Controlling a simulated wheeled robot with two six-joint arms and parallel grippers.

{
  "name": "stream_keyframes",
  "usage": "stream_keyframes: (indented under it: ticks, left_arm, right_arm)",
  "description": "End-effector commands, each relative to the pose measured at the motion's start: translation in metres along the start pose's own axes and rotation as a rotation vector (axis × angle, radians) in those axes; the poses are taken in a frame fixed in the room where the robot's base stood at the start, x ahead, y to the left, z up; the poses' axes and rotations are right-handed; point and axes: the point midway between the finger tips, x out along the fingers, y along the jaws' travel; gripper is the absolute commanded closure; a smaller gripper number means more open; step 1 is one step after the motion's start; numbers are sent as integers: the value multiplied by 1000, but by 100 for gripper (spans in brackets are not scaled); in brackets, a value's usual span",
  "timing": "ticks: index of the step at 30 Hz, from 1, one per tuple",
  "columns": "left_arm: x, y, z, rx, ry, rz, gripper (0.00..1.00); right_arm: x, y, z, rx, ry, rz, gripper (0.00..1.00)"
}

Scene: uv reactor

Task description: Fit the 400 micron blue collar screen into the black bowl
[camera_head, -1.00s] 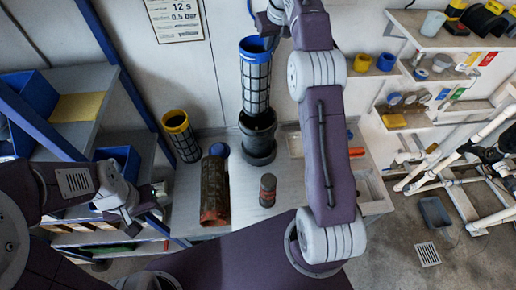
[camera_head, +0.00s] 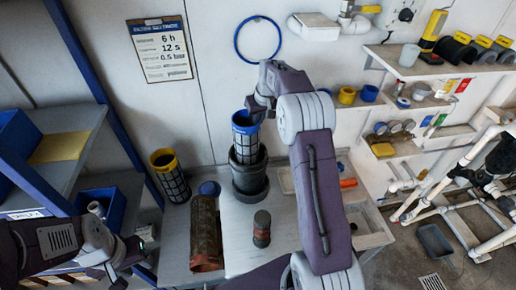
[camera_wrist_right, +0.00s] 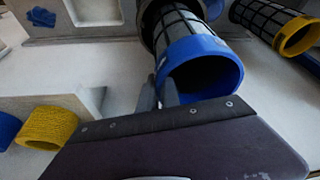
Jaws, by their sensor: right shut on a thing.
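The blue collar screen (camera_head: 245,122) is a dark mesh cylinder with a blue rim. It stands roughly upright with its lower part inside the black bowl (camera_head: 250,183); the bowl's wall hides its bottom, so I cannot tell whether it is seated. My right gripper (camera_head: 257,104) is shut on the screen at its collar. In the right wrist view the blue collar (camera_wrist_right: 222,72) is beside the gripper's fingers (camera_wrist_right: 160,95), and the mesh runs down into a dark round opening. My left gripper (camera_head: 130,264) is at the lower left, away from the screen; its finger gap is unclear.
A yellow collar screen (camera_head: 170,176) stands left of the bowl. A rusty brown cylinder (camera_head: 205,232) and a small dark canister (camera_head: 262,228) are in front. A blue round piece (camera_head: 209,189) lies between. Shelves flank the bench (camera_head: 232,215); a blue ring (camera_head: 257,39) hangs behind.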

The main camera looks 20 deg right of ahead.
Motion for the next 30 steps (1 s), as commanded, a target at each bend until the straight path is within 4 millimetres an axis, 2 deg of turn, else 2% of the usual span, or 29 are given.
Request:
stream_keyframes:
  ticks: [12,16,23,30]
  left_arm:
    - [-14,0,-2,0,0,0,64]
    - [-16,0,-2,0,0,0,64]
    - [-18,0,-2,0,0,0,64]
    - [-27,0,-3,0,0,0,64]
  right_arm:
    - [72,0,28,1,-2,0,100]
    - [86,1,34,0,0,0,100]
    - [95,1,37,0,0,0,100]
    - [129,1,50,0,0,0,100]
